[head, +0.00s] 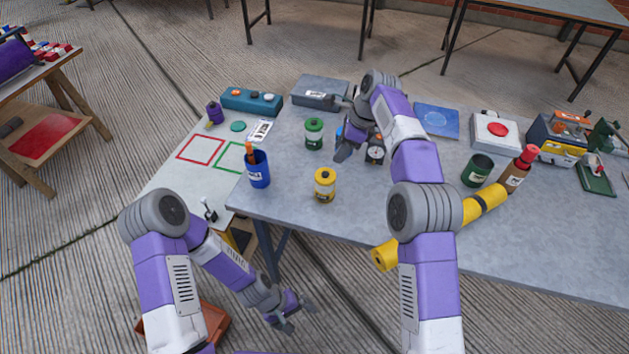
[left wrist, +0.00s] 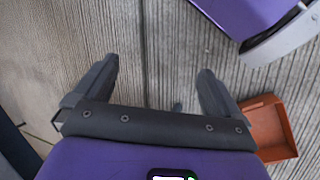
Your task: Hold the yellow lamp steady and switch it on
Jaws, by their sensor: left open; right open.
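A short yellow canister-like object (head: 325,184) with a pale label stands upright near the table's front left edge. I cannot tell for certain which one is the lamp, and I see no clear switch. My right gripper (head: 354,150) is over the table, above and behind the yellow canister, near a small dark dial device (head: 375,152). It is open. My left gripper (head: 297,316) is open and empty, low over the floor in front of the table; its fingers (left wrist: 157,80) show apart in the left wrist view.
A blue cup (head: 257,170) stands left of the yellow canister and a green canister (head: 314,133) behind it. A green cup (head: 478,171) and a red-topped bottle (head: 519,169) stand right. An orange tray (left wrist: 268,130) lies on the floor near my left gripper.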

